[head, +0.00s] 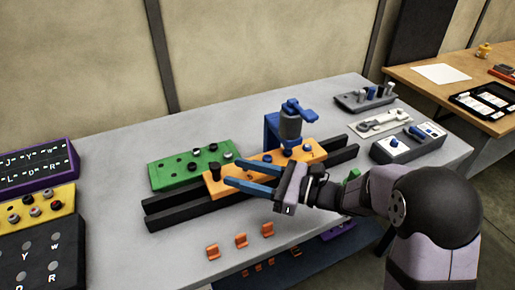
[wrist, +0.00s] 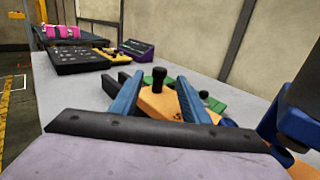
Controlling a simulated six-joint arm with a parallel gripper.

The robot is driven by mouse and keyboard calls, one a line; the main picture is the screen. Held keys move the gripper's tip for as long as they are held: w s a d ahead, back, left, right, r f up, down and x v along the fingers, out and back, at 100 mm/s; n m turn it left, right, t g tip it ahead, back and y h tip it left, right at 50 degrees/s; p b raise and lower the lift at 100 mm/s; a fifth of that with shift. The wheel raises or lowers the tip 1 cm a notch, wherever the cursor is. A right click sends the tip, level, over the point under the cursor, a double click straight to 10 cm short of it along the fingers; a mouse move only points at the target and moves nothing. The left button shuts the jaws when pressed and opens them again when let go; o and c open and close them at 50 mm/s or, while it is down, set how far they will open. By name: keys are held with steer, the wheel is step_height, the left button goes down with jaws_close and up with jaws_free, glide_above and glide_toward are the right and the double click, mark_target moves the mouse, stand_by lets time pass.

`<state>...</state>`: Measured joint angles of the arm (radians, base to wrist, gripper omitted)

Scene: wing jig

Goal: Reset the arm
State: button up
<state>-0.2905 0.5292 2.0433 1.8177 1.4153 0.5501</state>
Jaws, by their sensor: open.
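My gripper (head: 250,179) has two blue fingers spread apart with nothing between them. It reaches leftward over the orange block (head: 312,151), which lies across the black rails (head: 164,217). In the wrist view the open fingers (wrist: 152,95) frame a black knob (wrist: 159,77) standing on the orange block (wrist: 160,103). In the head view that black knob (head: 215,170) is at the block's left end, just beyond the fingertips. Whether a finger touches the block, I cannot tell.
A green block (head: 172,174) with black pegs lies behind the rails. A blue clamp stand (head: 272,130) rises behind the orange block. Orange clips (head: 240,241) lie in front. Grey trays (head: 408,147) are at right; letter panels (head: 38,165) are at left.

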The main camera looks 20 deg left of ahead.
steer(key=s+d+f+n+g+h+p, duration=0.2)
steer(key=s+d+f+n+h+p, duration=0.1)
steer(key=s+d+n+h, duration=0.3)
steer(key=s+d+f+n+g+h+p, duration=0.1)
steer(key=s+d+f+n+h+p, duration=0.15)
steer(key=s+d, duration=0.5)
steer(key=d+n+t+h+p, duration=0.3)
steer(key=d+n+h, duration=0.6)
steer(key=d, duration=1.3)
steer(key=shift+d+r+p, duration=0.2)
steer(key=shift+r+p, duration=0.1)
steer(key=shift+p, duration=0.95)
